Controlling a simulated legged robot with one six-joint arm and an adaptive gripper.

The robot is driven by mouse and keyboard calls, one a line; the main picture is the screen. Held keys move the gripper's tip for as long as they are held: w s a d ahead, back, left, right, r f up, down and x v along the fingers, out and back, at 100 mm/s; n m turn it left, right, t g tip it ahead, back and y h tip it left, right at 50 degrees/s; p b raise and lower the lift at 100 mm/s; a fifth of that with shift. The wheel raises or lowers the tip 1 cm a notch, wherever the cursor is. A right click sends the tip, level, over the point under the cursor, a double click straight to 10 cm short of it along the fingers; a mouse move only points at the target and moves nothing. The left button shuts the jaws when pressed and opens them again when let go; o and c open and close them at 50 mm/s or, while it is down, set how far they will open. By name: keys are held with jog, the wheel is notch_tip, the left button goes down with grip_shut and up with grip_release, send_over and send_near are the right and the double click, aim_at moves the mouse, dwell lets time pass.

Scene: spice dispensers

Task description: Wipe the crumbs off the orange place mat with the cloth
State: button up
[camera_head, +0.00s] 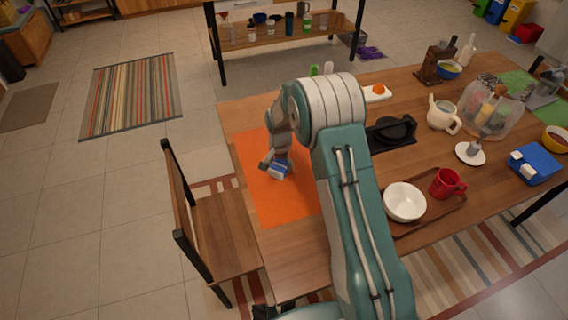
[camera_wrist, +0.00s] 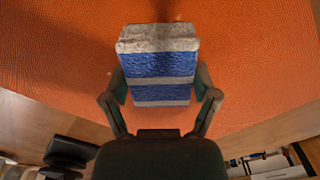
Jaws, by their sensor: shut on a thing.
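The orange place mat (camera_head: 290,200) lies at the left end of the wooden table, and it fills much of the wrist view (camera_wrist: 50,60). My gripper (camera_wrist: 160,92) is shut on the cloth (camera_wrist: 160,65), a folded block with blue and grey stripes. In the head view my gripper (camera_head: 277,165) and the cloth (camera_head: 279,172) are over the middle of the mat. I cannot tell whether the cloth touches the mat. A few tiny specks, perhaps crumbs (camera_wrist: 178,17), show past the cloth. My arm hides the mat's right part in the head view.
A black stand (camera_head: 392,132) is right of my arm. A tray (camera_head: 425,217) holds a white bowl (camera_head: 404,202) and a red mug (camera_head: 447,183). A white teapot (camera_head: 441,114) stands farther right. A wooden chair (camera_head: 222,230) is against the table's left side.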

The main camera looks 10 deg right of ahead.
aim_at(270, 168)
jog(key=shift+s+a+f, duration=0.1)
jog(key=shift+s+a, duration=0.1)
jog(key=shift+a, duration=0.75)
jog(key=shift+s+a+f, duration=0.1)
jog(key=shift+s+a, duration=0.1)
jog(key=shift+a, duration=0.7)
jog(key=shift+r, duration=0.1)
jog(key=shift+d, duration=0.15)
jog(key=shift+w+d+r, duration=0.1)
jog(key=shift+w+d, duration=0.1)
jog(key=shift+d, duration=0.75)
jog(key=shift+w+d+r, duration=0.1)
jog(key=shift+w+d, duration=0.1)
jog(key=shift+d, duration=0.75)
jog(key=shift+w+d+f, duration=0.1)
jog(key=shift+w+d, duration=0.1)
jog(key=shift+d, duration=0.85)
jog(key=shift+w+d+f, duration=0.1)
jog(key=shift+w+d, duration=0.1)
jog(key=shift+d, duration=0.8)
jog(key=shift+w+d, duration=0.2)
jog(key=shift+d, duration=0.75)
jog(key=shift+w+d, duration=0.2)
jog(key=shift+d, duration=0.7)
jog(key=shift+r, duration=0.1)
jog(key=shift+r, duration=3)
